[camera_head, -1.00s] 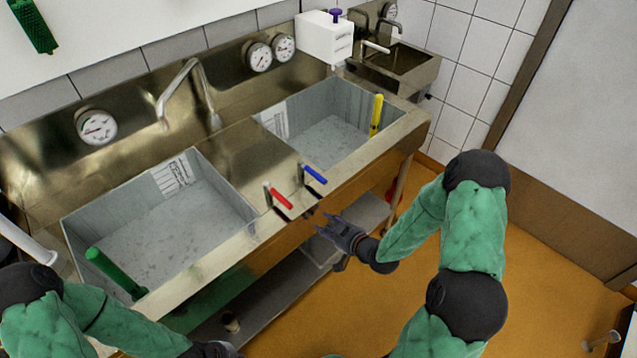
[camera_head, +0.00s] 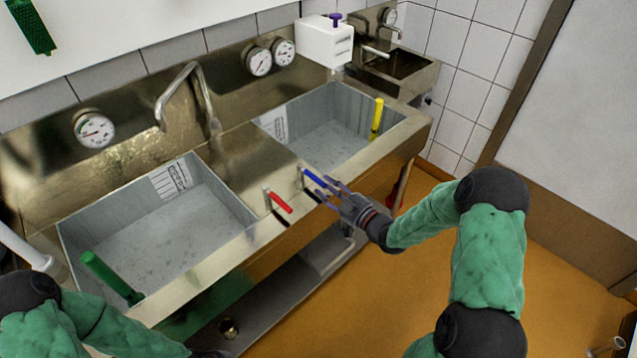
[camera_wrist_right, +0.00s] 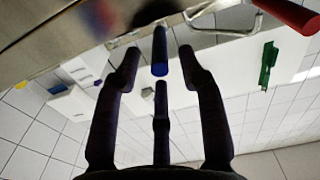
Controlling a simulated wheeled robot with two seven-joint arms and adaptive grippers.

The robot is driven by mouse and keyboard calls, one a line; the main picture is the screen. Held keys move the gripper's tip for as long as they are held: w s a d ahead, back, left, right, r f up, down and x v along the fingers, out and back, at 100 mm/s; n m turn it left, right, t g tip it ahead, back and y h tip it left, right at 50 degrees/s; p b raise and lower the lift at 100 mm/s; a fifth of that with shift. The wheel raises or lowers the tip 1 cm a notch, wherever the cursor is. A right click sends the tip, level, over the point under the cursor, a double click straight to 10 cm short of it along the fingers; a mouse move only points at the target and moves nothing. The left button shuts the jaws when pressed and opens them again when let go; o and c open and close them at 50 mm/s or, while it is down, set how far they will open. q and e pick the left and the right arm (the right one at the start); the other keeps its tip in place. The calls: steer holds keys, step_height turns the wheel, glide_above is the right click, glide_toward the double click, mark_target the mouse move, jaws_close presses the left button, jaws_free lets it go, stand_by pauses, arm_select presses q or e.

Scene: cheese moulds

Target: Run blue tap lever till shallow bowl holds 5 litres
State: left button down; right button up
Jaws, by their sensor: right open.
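The blue tap lever (camera_head: 314,179) stands on the sink's front edge, right of the red lever (camera_head: 280,202). My right gripper (camera_head: 333,191) is open with its fingers around the outer end of the blue lever. In the right wrist view the blue lever (camera_wrist_right: 160,52) lies between the spread fingers (camera_wrist_right: 160,85); contact cannot be told. The left basin (camera_head: 240,209) has a green upright pipe and a printed scale; the right basin (camera_head: 396,123) has a yellow one. I cannot tell which is the shallow bowl. No water stream shows at the spout (camera_head: 185,85). My left gripper's fingers are out of frame.
Dial gauges (camera_head: 94,128) sit on the back panel. A white container (camera_head: 327,42) with a purple knob stands at the back. A lower shelf (camera_head: 290,290) runs under the sink.

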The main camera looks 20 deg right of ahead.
mark_target(318, 179)
steer(key=shift+b+x, duration=0.3)
steer(key=shift+x, duration=1.85)
jaws_close()
